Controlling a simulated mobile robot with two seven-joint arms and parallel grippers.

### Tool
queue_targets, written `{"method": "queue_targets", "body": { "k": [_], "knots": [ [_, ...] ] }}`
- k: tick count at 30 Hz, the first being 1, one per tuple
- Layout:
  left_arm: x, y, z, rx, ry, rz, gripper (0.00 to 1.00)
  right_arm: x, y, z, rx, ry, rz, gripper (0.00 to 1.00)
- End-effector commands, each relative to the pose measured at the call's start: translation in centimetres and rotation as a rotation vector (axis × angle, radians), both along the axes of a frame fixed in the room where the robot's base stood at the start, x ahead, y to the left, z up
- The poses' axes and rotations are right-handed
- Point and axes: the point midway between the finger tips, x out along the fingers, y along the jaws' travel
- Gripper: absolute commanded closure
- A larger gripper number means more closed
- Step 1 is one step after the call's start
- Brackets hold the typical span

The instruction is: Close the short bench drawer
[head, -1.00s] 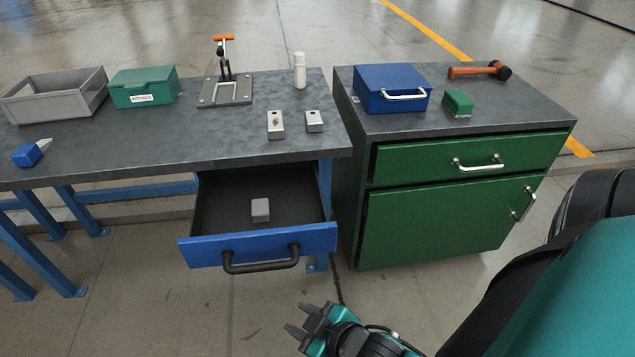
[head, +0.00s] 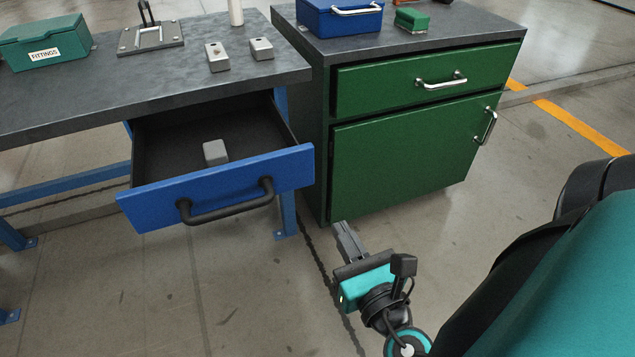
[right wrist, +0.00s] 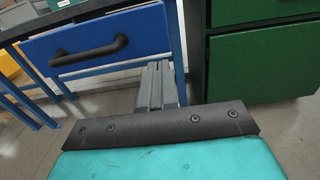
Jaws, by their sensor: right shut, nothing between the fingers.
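The short bench drawer (head: 217,187) has a blue front and a black bar handle (head: 226,202). It stands pulled out from under the grey bench top, with a grey block (head: 215,152) lying inside. The drawer front also shows in the right wrist view (right wrist: 140,35), with its handle (right wrist: 90,49) facing the camera. My right gripper (head: 347,240) is shut and empty. It is to the right of the drawer front and apart from it, in front of the green cabinet. Its closed fingers (right wrist: 161,85) show in the right wrist view. My left gripper is not in view.
The green cabinet (head: 420,125) stands close to the bench's right side, its drawer and door shut. On the bench (head: 100,108) are a green fittings box (head: 45,42), a clamp plate (head: 150,37) and two small metal blocks. The floor before the drawer is clear.

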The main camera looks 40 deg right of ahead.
Motion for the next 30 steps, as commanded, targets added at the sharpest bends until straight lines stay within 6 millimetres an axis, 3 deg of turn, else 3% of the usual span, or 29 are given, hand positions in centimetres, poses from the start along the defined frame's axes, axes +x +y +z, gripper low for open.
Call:
{"method": "queue_targets", "body": {
  "k": [5,21,30],
  "knots": [
    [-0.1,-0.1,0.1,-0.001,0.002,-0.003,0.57,1.3,-0.4,0.3,-0.024,-0.006,-0.001,1.00],
    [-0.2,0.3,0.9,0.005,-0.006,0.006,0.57,10.7,-3.1,0.3,-0.017,-0.005,0.000,1.00],
    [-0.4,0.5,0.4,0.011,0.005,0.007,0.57,13.2,-3.8,0.1,-0.017,-0.001,0.001,1.00]
  ]
}}
